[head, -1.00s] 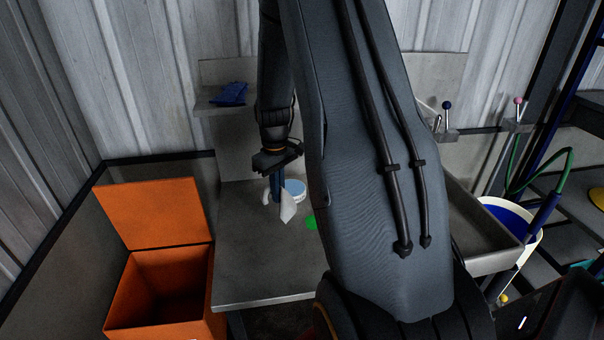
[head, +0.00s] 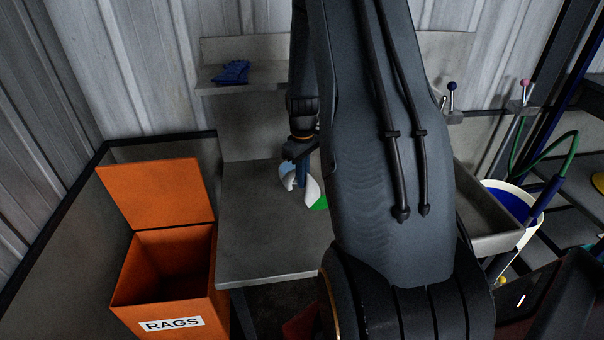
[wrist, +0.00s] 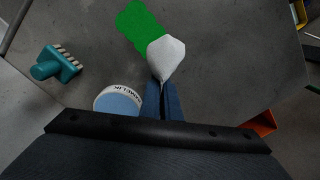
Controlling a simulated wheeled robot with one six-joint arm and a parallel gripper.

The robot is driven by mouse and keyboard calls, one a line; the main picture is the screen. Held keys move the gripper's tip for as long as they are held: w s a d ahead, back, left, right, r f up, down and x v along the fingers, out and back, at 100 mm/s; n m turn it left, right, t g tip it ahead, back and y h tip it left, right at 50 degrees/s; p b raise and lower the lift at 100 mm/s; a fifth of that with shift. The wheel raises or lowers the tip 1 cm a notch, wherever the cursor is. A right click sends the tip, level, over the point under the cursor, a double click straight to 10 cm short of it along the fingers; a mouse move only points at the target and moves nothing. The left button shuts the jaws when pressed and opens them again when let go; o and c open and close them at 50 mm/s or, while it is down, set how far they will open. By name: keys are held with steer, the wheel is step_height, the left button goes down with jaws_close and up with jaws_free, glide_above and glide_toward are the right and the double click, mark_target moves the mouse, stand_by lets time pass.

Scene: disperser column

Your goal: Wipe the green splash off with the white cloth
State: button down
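The white cloth (wrist: 166,54) hangs from the closed fingers of my gripper (wrist: 163,88) in the wrist view. It also shows in the head view (head: 312,190), below my gripper (head: 300,174). The green splash (wrist: 138,24) is a flat bright patch on the grey worktop (head: 255,235). In the wrist view the cloth overlaps the near edge of the splash; I cannot tell whether it touches the surface. In the head view a small part of the splash (head: 321,203) shows beside the cloth, and my arm hides the rest.
A round tub with a blue top (wrist: 117,102) stands close beside my fingers. A teal brush (wrist: 54,64) lies on the worktop. An open orange bin marked RAGS (head: 170,290) stands at the left. Blue gloves (head: 231,72) lie on the shelf. The worktop's front left is clear.

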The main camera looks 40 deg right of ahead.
mark_target(303, 200)
steer(key=shift+f+b, duration=0.8)
steer(key=shift+f, duration=1.05)
steer(key=c, duration=1)
jaws_free()
steer(key=shift+f+b, duration=0.5)
steer(key=shift+f, duration=0.7)
jaws_close()
